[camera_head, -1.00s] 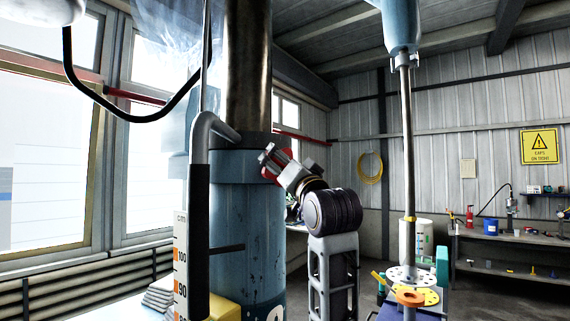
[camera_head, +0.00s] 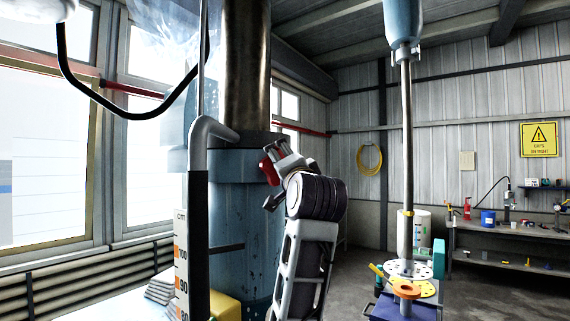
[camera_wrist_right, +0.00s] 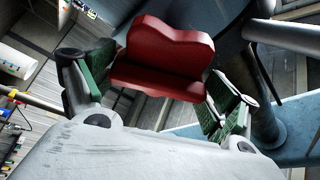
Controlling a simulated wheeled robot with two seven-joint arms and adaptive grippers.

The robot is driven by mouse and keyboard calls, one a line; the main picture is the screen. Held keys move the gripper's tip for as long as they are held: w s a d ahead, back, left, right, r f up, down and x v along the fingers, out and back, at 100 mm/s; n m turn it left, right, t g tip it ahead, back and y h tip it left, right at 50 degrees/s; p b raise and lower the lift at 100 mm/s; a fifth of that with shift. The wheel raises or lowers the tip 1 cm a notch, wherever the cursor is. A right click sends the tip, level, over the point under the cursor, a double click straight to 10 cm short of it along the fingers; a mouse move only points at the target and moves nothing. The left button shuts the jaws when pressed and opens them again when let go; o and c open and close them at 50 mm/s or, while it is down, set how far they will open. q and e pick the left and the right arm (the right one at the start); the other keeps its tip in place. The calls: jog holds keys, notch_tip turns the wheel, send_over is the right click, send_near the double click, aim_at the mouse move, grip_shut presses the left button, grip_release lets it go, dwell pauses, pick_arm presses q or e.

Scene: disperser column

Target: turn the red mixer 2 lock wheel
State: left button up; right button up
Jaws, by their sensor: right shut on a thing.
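The red lock wheel (camera_head: 269,170) sits at the right side of the collar on the blue column (camera_head: 230,220). In the right wrist view the red wheel (camera_wrist_right: 163,58) lies between my right gripper's two green-padded fingers (camera_wrist_right: 157,88), which are shut on it. In the head view my right gripper (camera_head: 274,172) reaches the wheel from the right, and the wrist hides part of the column. The wheel's mount is mostly hidden. My left gripper is not in view.
A grey bent pipe (camera_head: 199,140) and a cm scale (camera_head: 181,260) stand left of the column. A steel shaft (camera_head: 405,150) hangs at right over an orange disc (camera_head: 406,289). A workbench (camera_head: 520,240) stands at the far right, with open floor before it.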

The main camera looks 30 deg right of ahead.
dwell(0.5)
jog(key=o, duration=0.6)
jog(key=shift+o, duration=1)
jog(key=shift+w, duration=0.3)
jog(key=shift+s, duration=0.35)
jog(key=v, duration=1.1)
jog(key=shift+s+a, duration=0.2)
jog(key=shift+f, duration=0.15)
